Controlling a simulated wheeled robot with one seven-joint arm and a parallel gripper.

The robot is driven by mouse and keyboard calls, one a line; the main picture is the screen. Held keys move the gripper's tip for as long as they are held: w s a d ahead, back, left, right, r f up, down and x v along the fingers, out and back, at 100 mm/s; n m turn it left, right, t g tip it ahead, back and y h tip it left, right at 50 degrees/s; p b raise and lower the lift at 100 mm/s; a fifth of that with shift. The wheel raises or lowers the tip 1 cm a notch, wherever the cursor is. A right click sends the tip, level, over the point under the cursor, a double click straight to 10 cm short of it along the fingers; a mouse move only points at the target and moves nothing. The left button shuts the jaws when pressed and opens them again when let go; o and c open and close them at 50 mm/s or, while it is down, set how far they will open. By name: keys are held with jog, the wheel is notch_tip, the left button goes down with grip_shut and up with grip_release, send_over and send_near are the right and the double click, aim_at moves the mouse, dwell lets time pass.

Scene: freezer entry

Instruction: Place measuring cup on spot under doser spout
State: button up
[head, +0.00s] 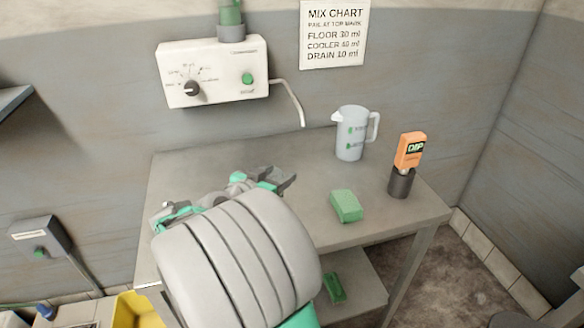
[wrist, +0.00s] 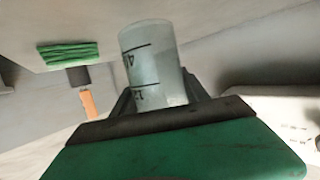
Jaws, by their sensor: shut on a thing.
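The measuring cup (wrist: 152,62) is a small translucent cylinder with black line and number marks. In the wrist view it sits between the dark fingers of my gripper (wrist: 160,95), which is shut on it. In the head view my arm covers most of my gripper, and I cannot make out the cup. The white doser (head: 212,72) is on the wall, with a dial and a green button. Its thin bent spout (head: 291,97) points down over the back of the table, to the right of my gripper. No marked spot under the spout is discernible.
On the steel table (head: 290,160) stand a clear jug (head: 350,135) with a handle, a green sponge (head: 346,206), and an orange DIP item (head: 410,150) in a dark holder (head: 401,183). A mix chart (head: 334,33) hangs above. The tabletop below the spout looks clear.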

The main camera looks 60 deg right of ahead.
jog(key=p+x, duration=0.1)
jog(key=x, duration=0.4)
jog(key=r+p+x, duration=0.1)
jog(key=x, duration=0.5)
jog(key=p+x, duration=0.2)
jog(key=x, duration=0.4)
jog(key=shift+d+r, duration=0.25)
jog(key=shift+d, duration=0.1)
jog(key=shift+f, duration=0.1)
jog(key=o, duration=1.3)
jog(key=shift+r, duration=0.3)
jog(key=b+v, duration=0.1)
jog(key=v, duration=1.1)
jog(key=shift+f+b, duration=0.15)
jog(key=shift+b, duration=0.2)
